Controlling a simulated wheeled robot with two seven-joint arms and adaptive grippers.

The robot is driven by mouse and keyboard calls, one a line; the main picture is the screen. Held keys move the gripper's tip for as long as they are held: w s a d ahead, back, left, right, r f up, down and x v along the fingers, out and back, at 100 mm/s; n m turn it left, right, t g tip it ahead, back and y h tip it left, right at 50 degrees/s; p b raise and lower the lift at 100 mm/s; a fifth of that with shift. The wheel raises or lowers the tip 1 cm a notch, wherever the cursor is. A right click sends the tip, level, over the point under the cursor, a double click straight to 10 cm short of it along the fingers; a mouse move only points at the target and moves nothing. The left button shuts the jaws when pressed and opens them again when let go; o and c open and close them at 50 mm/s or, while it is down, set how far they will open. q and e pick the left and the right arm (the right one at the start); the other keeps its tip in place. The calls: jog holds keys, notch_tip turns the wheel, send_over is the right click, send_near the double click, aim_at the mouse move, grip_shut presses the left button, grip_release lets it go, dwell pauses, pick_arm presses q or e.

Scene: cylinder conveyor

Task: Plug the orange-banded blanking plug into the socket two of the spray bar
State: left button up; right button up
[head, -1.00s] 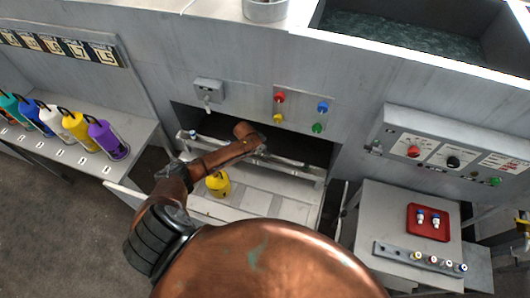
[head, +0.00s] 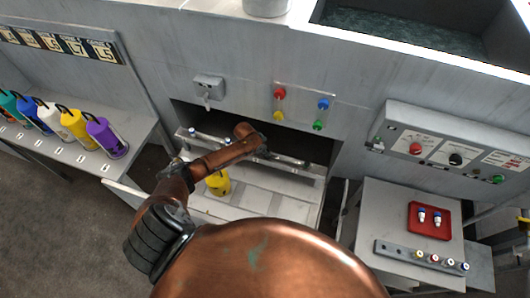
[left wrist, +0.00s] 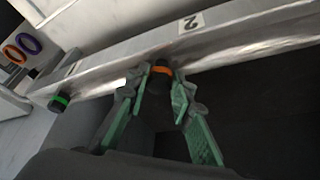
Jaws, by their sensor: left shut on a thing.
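In the left wrist view the orange-banded blanking plug (left wrist: 160,72) is between the green fingers of my left gripper (left wrist: 160,98), which is shut on it. The plug's dark body points at the metal spray bar (left wrist: 245,38), close to its edge. Its far end is hidden, so I cannot tell if it is in a socket. A label "2" (left wrist: 188,22) is on the bar, just right of the plug. A green-banded plug (left wrist: 60,101) sits at the bar further left. In the head view my copper left arm hides the gripper. My right gripper is not in view.
A yellow container (head: 218,183) stands in the recess beside my left arm. Coloured bottles (head: 107,137) line a left shelf. A red tray (head: 429,221) with two small fittings and a strip of sockets (head: 385,248) are on the right stand.

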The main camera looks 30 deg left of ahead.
pick_arm(q)
jog(key=shift+f, duration=0.3)
jog(key=o, duration=1.1)
jog(key=shift+o, duration=0.2)
jog(key=shift+r, duration=0.1)
jog(key=v, duration=1.2)
